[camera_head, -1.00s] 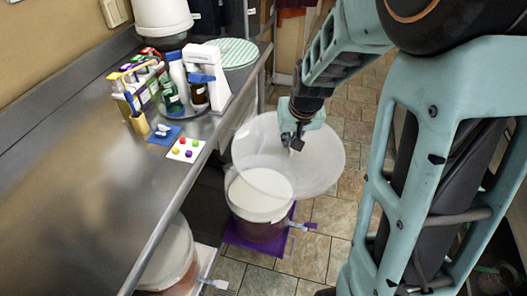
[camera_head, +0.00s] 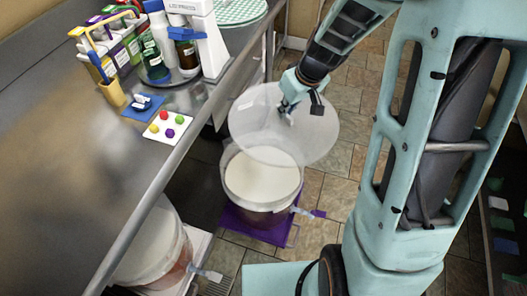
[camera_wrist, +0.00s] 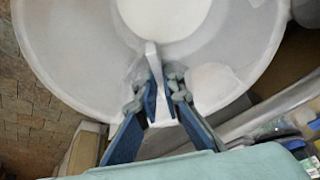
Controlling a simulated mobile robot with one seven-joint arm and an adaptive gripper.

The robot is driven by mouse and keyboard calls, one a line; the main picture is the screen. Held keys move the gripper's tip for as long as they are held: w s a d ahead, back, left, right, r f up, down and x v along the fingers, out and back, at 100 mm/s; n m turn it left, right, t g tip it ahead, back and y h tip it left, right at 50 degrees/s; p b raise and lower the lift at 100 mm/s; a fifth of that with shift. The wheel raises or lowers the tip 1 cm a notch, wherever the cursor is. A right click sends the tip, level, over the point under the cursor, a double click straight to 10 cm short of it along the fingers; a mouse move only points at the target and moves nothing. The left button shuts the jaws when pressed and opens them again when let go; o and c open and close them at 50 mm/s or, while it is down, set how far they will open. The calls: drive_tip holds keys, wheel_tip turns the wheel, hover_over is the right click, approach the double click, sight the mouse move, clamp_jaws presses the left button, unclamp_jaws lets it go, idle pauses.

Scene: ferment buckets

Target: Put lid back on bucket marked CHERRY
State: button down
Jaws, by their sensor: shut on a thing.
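My gripper (camera_head: 288,112) is shut on the upright tab of a translucent round lid (camera_head: 262,122). The wrist view also shows the blue fingers (camera_wrist: 160,102) closed around the tab of the lid (camera_wrist: 60,45). The lid hangs above and toward the far side of an open bucket (camera_head: 262,218) with pale contents. In the head view, it overlaps the far part of the bucket's mouth. The pale contents (camera_wrist: 165,12) also show at the top of the wrist view. A second bucket (camera_head: 150,250) stands at the lower left, partly hidden by the counter. I cannot read a CHERRY mark on either.
The open bucket stands on a purple mat (camera_head: 235,222) on the tiled floor, its spigot pointing right. A steel counter (camera_head: 60,200) runs along the left, its edge close to both buckets. Bottles, a white instrument (camera_head: 208,45) and a colour-dot card (camera_head: 167,127) stand on it.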

drive_tip(key=a+f+n+g+b, duration=0.1)
drive_tip(key=a+f+n+b, duration=0.2)
drive_tip(key=f+b, duration=0.5)
drive_tip(key=w+a+f+n+g+y+b, duration=0.1)
drive_tip(key=a+f+n+b, duration=0.2)
drive_tip(key=f+b, duration=0.5)
wheel_tip(320, 180, down, 7)
drive_tip(key=shift+w+a+r+n, duration=0.1)
drive_tip(key=shift+w+a+n, duration=0.05)
drive_tip(key=shift+n, duration=0.75)
drive_tip(key=shift+y+b, duration=0.3)
drive_tip(key=shift+b, duration=0.25)
idle(0.5)
drive_tip(key=shift+b, duration=0.65)
idle(0.9)
idle(0.4)
drive_tip(key=c, duration=1.5)
unclamp_jaws()
